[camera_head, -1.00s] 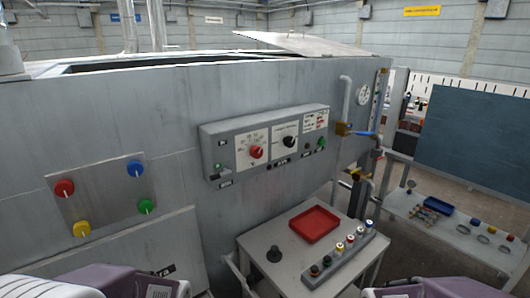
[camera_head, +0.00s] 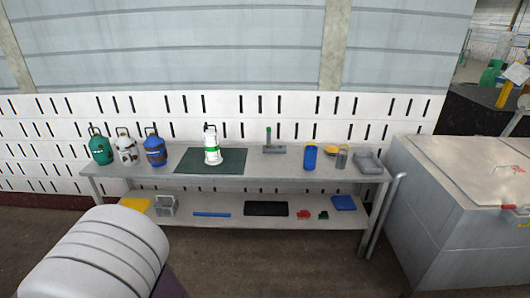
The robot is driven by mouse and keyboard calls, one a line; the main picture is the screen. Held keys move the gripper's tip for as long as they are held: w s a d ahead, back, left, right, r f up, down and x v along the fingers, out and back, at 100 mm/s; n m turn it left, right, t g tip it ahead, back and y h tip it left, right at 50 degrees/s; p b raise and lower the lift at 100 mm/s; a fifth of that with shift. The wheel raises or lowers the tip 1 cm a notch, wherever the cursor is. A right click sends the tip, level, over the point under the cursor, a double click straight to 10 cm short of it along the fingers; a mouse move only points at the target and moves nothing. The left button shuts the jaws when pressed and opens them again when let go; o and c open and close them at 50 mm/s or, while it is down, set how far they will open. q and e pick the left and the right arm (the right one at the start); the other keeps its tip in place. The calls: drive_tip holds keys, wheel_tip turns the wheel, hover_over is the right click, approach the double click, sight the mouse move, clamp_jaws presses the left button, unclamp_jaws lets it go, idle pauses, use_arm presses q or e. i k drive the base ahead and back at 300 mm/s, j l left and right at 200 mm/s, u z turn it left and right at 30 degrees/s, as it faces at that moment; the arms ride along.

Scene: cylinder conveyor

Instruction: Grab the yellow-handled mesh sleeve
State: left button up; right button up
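I cannot make out a yellow-handled mesh sleeve for certain. A small grey, see-through-looking cylinder (camera_head: 342,158) stands upright near the right end of the bench top, but its mesh and handle are too small to tell. A round yellow thing (camera_head: 331,150) lies just left of it, partly behind, and a blue cylinder (camera_head: 311,157) stands further left. A clear or wire basket (camera_head: 165,206) is on the lower shelf at the left, beside a yellow flat piece. Neither gripper is in view; only a pale, rounded body part of mine shows at bottom left.
The long grey bench (camera_head: 240,178) stands against a slotted white wall. Several small tanks are at its left, and a white-green bottle (camera_head: 212,147) stands on a dark green mat (camera_head: 190,165). A grey tray (camera_head: 369,163) is at the right end. A large metal cabinet (camera_head: 450,220) stands right; floor in front is clear.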

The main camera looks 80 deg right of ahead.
sight(342, 155)
drive_tip(key=z, duration=0.5)
drive_tip(key=k+l+z, duration=0.1)
drive_tip(key=z, duration=0.35)
drive_tip(key=k+l+z, duration=0.1)
drive_tip(key=z, duration=0.85)
drive_tip(key=l+z, duration=0.2)
drive_tip(key=z, duration=0.3)
drive_tip(key=l+z, duration=0.1)
drive_tip(key=z, duration=0.4)
drive_tip(key=l+z, duration=0.15)
drive_tip(key=z, duration=0.3)
drive_tip(key=i+l+u, duration=0.4)
drive_tip(key=i, duration=0.2)
drive_tip(key=i+l+u, duration=0.35)
drive_tip(key=i, duration=0.25)
drive_tip(key=i+l+u, duration=0.4)
drive_tip(key=l, duration=0.35)
drive_tip(key=i+l+u, duration=0.4)
drive_tip(key=l, duration=0.4)
drive_tip(key=i+j, duration=0.05)
drive_tip(key=i, duration=0.05)
